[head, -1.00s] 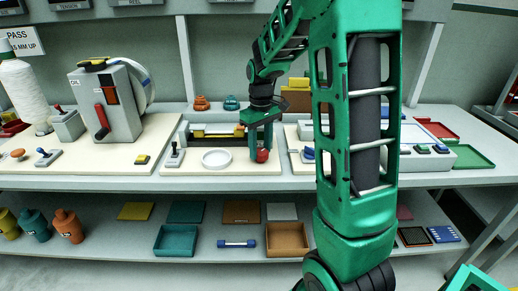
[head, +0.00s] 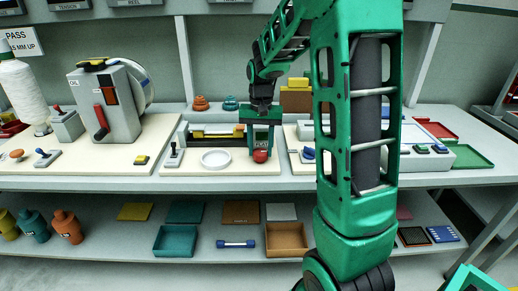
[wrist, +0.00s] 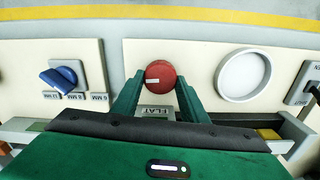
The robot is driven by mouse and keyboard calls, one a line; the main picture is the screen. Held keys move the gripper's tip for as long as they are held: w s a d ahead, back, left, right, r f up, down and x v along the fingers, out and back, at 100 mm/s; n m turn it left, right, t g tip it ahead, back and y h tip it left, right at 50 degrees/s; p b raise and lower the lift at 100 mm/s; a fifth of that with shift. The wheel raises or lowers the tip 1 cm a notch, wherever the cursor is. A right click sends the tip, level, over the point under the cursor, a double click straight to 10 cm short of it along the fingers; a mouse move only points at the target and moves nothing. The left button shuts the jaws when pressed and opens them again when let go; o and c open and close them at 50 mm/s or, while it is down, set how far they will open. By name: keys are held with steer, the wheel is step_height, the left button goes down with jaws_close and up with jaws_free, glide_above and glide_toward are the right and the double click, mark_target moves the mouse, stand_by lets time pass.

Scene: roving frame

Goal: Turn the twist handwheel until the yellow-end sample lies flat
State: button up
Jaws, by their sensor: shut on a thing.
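The red handwheel (head: 261,156) sits on the cream board at the front of the test fixture. It also shows in the wrist view (wrist: 160,73), with a white mark on its face. My gripper (head: 261,148) points at it, and its two green fingers are shut on either side of the wheel. A plate reading FLAT (wrist: 156,114) shows between the fingers. The sample (head: 212,132), a bar with a yellow end, lies in the fixture left of my gripper. A yellow piece also shows at the right in the wrist view (wrist: 268,133). My gripper hides part of the fixture.
A white round dish (head: 216,159) lies left of the wheel, with a lever switch (head: 173,155) further left. A blue selector knob (wrist: 62,76) with size labels stands on the other side. Orange and teal pieces (head: 201,103) stand behind the fixture. The bench's front strip is clear.

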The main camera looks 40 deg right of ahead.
mark_target(260, 151)
steer(key=shift+m, duration=0.4)
steer(key=o, duration=1.1)
steer(key=shift+r, duration=0.15)
step_height(260, 151, up, 10)
steer(key=shift+w+r, duration=0.1)
steer(key=shift+r, duration=0.15)
steer(key=s+a+f+n, duration=0.1)
steer(key=s+f, duration=0.1)
steer(key=s, duration=0.7)
steer(key=s+a+f, duration=0.1)
steer(key=s+f, duration=0.1)
steer(key=s, duration=0.8)
steer(key=s+a+f+n, duration=0.1)
steer(key=s+f, duration=0.1)
steer(key=s, duration=0.8)
steer(key=shift+f+n, duration=0.3)
steer(key=shift+f, duration=0.1)
